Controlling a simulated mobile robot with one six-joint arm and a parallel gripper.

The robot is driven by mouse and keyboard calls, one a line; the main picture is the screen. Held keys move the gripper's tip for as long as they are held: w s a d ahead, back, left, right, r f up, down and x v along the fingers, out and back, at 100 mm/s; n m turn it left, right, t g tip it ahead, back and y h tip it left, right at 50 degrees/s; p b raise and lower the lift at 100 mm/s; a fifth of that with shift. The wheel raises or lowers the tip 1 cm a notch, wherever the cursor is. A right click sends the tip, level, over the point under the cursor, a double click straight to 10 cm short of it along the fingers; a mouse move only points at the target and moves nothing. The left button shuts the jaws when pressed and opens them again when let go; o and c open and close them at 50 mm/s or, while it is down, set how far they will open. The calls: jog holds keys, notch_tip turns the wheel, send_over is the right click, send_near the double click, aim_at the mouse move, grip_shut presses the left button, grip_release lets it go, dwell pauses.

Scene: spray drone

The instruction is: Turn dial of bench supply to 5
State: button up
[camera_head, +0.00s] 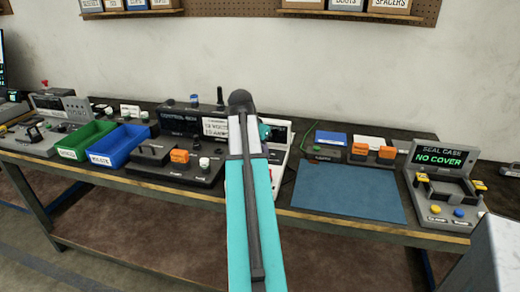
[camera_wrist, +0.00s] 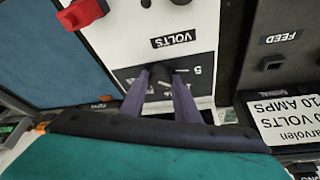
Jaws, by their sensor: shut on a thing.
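The bench supply (camera_wrist: 120,35) is a white unit with a VOLTS label, upside down in the wrist view. Its black dial (camera_wrist: 160,74) sits on a dark scale panel, with a 5 mark to the right. My gripper (camera_wrist: 160,80) has its two fingers on either side of the dial and is shut on it. Other scale marks are partly covered by the fingers, and I cannot tell which mark the dial points to. In the head view the bench supply (camera_head: 281,150) shows behind my arm, which hides the dial and my fingertips.
A red part (camera_wrist: 82,13) is on the supply's face. A dark FEED unit (camera_wrist: 285,50) stands beside it, with a volts and amps note (camera_wrist: 285,120). A blue mat (camera_head: 345,192) lies right of the supply. Green (camera_head: 85,141) and blue (camera_head: 120,147) bins stand left.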

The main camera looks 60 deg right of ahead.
jog(key=n+t+p, duration=0.1)
jog(key=n+p, duration=0.1)
jog(key=n, duration=0.1)
jog(key=shift+r+n, duration=0.15)
jog(key=shift+n, duration=0.15)
jog(key=shift+n+t+p, duration=0.6)
jog(key=shift+n+p, duration=0.05)
jog(key=shift+n, duration=0.35)
jog(key=o, duration=1)
jog(key=shift+o, duration=0.2)
jog(key=shift+s, duration=0.1)
jog(key=shift+s+a+r, duration=0.15)
jog(key=shift+a+r, duration=0.15)
jog(key=shift+r, duration=0.35)
jog(key=b+v, duration=0.1)
jog(key=v, duration=1.1)
jog(key=shift+d, duration=0.25)
